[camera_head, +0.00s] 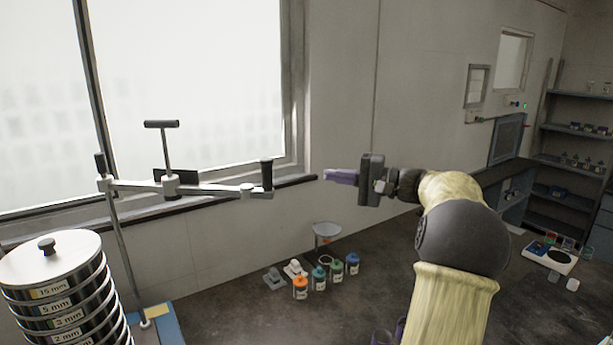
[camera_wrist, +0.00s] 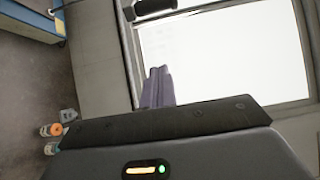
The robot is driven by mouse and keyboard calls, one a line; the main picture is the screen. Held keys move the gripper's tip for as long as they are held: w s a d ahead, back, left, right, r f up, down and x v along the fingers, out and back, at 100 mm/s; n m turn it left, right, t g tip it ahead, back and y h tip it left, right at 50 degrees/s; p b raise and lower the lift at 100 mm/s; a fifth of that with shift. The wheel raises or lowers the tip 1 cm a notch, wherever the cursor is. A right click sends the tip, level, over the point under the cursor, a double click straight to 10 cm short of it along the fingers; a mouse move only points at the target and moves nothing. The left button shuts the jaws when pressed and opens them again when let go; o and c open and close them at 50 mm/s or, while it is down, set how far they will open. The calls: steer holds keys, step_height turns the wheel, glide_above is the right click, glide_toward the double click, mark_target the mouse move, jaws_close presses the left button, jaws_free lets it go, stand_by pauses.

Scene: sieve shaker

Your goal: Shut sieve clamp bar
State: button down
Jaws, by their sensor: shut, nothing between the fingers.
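The clamp bar (camera_head: 215,189) is a grey horizontal arm on a thin upright rod (camera_head: 123,245) beside the sieve stack. It points right, out over the bench and away from the stack. A dark upright grip (camera_head: 266,174) stands at its right end, and a T-handled screw (camera_head: 168,145) passes through its middle. The sieve stack (camera_head: 52,262) has a lid with a dark knob. My gripper (camera_head: 327,175) is shut and empty, its purple fingertips a gap to the right of the grip. The fingers show in the wrist view (camera_wrist: 157,88), with a dark handle piece (camera_wrist: 155,6) at the top edge.
Several small bottles (camera_head: 320,279) and a funnel (camera_head: 327,231) stand on the dark bench below. A window (camera_head: 190,80) is behind the bar. Shelves (camera_head: 575,130) and a balance (camera_head: 551,256) are at the right. The air between fingertips and grip looks clear.

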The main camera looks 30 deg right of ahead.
steer(key=w+a+p, duration=0.6)
steer(key=a, duration=0.4)
stand_by(0.3)
steer(key=shift+a+f, duration=0.1)
